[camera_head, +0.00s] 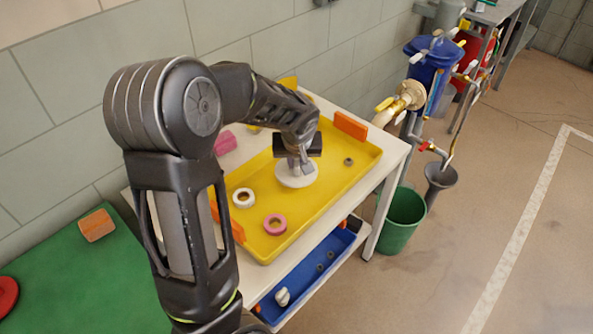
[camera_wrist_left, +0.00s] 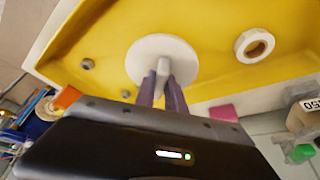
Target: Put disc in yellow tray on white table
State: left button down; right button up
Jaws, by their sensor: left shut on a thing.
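The white disc (camera_head: 297,174) is at the yellow tray (camera_head: 337,187), over its floor toward the middle. My left gripper (camera_head: 300,160) is above the disc, pointing down. In the left wrist view the fingers (camera_wrist_left: 163,88) are shut on the small raised handle of the disc (camera_wrist_left: 150,50). I cannot tell for sure whether the disc's underside touches the tray floor. The yellow tray is on the white table (camera_head: 390,160) and also fills much of the left wrist view (camera_wrist_left: 205,20). My right gripper does not show.
In the tray are a white ring (camera_head: 243,197), a pink ring (camera_head: 275,224) and a small grey nut (camera_head: 348,161). Orange blocks (camera_head: 350,125) stand at its ends. A blue tray (camera_head: 318,271) is on the shelf below. A green bucket (camera_head: 403,213) stands right of the table.

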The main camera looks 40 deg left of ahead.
aim_at(297, 171)
pick_arm(q)
jog(key=shift+f, duration=1.8)
jog(key=shift+f+b, duration=0.2)
jog(key=shift+b, duration=0.1)
jog(key=c, duration=1.4)
grip_release()
jog(key=shift+r, duration=0.15)
